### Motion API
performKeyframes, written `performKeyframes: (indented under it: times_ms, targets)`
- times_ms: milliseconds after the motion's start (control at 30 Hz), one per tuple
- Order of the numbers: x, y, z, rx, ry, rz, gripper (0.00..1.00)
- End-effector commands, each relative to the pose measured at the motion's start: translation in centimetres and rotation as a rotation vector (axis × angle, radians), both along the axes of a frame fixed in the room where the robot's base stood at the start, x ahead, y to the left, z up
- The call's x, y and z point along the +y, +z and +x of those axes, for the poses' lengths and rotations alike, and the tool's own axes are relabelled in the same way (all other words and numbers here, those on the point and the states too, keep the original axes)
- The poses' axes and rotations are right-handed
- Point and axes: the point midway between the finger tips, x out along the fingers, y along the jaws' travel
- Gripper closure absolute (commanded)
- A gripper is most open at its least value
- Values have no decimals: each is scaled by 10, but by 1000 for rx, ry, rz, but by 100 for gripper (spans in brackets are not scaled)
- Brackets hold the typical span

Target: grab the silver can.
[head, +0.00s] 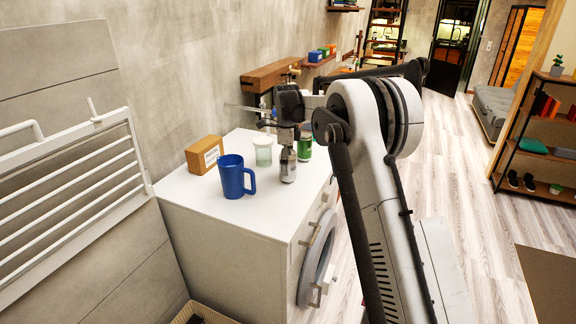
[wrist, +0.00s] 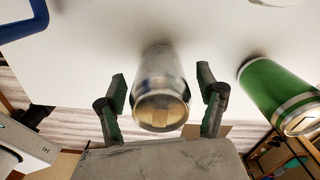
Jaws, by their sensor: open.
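The silver can (head: 288,168) stands upright on the white top of the washing machine, near its right edge in the head view. My gripper (head: 287,138) is above and around the can's upper part. In the wrist view the can (wrist: 162,72) sits between the two fingers of my gripper (wrist: 163,92), with a visible gap on each side. The fingers are open. The can's top end faces the wrist camera. In the head view my gripper and arm partly hide its upper end.
A green can (head: 305,148) stands close behind the silver can; it also shows on the right of the wrist view (wrist: 272,88). A glass jar (head: 263,151), a blue mug (head: 232,178) and a brown box (head: 203,155) stand to the left. The front of the white top (head: 260,220) is clear.

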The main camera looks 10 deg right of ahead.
Motion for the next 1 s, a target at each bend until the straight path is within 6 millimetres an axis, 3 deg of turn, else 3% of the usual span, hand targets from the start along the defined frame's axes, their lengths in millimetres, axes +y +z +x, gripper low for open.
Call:
performKeyframes:
  times_ms: [167,467,800,1000]
  targets:
    - [0,-1,0,0,0,0,30]
    - [0,0,0,0,0,0,67]
    - [0,2,0,0,0,0,67]
    - [0,18,0,0,0,0,67]
